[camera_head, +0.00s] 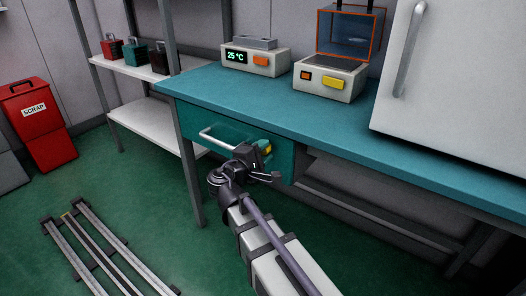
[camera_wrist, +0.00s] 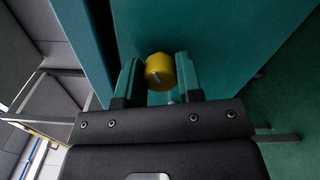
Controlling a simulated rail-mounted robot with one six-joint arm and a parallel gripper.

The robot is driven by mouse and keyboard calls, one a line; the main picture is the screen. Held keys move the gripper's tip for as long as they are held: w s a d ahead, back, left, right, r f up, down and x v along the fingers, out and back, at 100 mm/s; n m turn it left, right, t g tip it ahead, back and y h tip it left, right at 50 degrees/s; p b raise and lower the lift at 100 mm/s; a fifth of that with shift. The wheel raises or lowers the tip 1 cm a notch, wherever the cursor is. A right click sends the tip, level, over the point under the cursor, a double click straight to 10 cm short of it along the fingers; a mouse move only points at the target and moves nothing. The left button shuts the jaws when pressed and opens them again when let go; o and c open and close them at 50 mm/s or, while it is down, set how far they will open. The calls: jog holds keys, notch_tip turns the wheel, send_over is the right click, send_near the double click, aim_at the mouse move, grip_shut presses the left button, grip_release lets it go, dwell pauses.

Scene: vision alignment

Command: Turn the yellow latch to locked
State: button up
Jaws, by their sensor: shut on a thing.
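The yellow latch (camera_wrist: 159,70) is a short round knob on the teal drawer front (camera_wrist: 212,30). In the wrist view it sits between the two fingertips of my gripper (camera_wrist: 160,78), which is shut on it. In the head view only a bit of the yellow latch (camera_head: 268,149) shows past my gripper (camera_head: 262,155), at the right part of the drawer front (camera_head: 278,162).
A silver drawer handle (camera_head: 222,140) sticks out left of the latch. The teal bench top (camera_head: 270,100) carries a device reading 25 °C (camera_head: 255,60) and one with a clear orange-edged box (camera_head: 340,72). A white cabinet door (camera_head: 450,80) stands at right. Floor rails (camera_head: 95,250) lie at left.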

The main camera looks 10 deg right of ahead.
jog(key=m, duration=0.5)
jog(key=shift+m, duration=0.3)
dwell(0.4)
jog(key=o, duration=0.9)
jog(key=v, duration=1.1)
